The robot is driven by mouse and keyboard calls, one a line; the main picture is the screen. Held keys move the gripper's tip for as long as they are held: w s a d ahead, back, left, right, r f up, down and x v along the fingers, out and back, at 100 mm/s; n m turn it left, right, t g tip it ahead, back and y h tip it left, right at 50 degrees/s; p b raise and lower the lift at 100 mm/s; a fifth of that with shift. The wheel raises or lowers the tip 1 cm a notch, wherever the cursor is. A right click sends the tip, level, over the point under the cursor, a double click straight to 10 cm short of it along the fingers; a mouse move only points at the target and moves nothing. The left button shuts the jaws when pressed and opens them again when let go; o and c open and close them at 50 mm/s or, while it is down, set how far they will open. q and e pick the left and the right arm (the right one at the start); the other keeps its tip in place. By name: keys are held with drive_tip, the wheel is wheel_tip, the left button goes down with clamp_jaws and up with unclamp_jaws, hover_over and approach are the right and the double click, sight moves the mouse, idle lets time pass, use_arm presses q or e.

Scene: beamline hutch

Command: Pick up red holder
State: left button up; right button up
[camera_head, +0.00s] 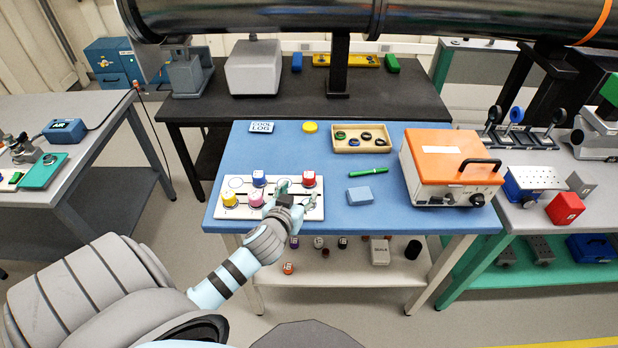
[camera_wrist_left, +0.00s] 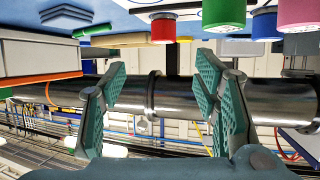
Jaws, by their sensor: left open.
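The red holder (camera_head: 308,179), with a white marked top, stands upright at the back right of a white rack (camera_head: 231,183) on the blue table. In the left wrist view, which appears upside down, the red holder (camera_wrist_left: 163,28) is at the top, roughly centred between the fingers and beyond their tips. My left gripper (camera_head: 297,194) is open and empty over the rack's right part, just in front of the red holder. Its spread teal fingers (camera_wrist_left: 161,82) show clearly in the wrist view. Fingers and holder look apart. My right gripper is not in view.
Blue (camera_head: 259,178), yellow (camera_head: 229,199) and pink (camera_head: 256,198) holders share the rack; a green one (camera_wrist_left: 224,14) shows in the wrist view. Right lie a blue block (camera_head: 360,196), a green pen (camera_head: 368,172) and an orange-topped box (camera_head: 440,155). A wooden tray (camera_head: 345,149) is behind.

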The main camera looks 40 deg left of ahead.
sight(310, 172)
use_arm(q)
drive_tip(key=b+x, duration=0.1)
drive_tip(key=x, duration=0.6)
drive_tip(key=b+x, duration=0.1)
drive_tip(key=x, duration=0.5)
drive_tip(key=shift+w+a, duration=0.3)
drive_tip(key=shift+a, duration=0.05)
drive_tip(key=shift+r, duration=0.1)
drive_tip(key=c, duration=1.3)
drive_tip(key=shift+r, duration=0.1)
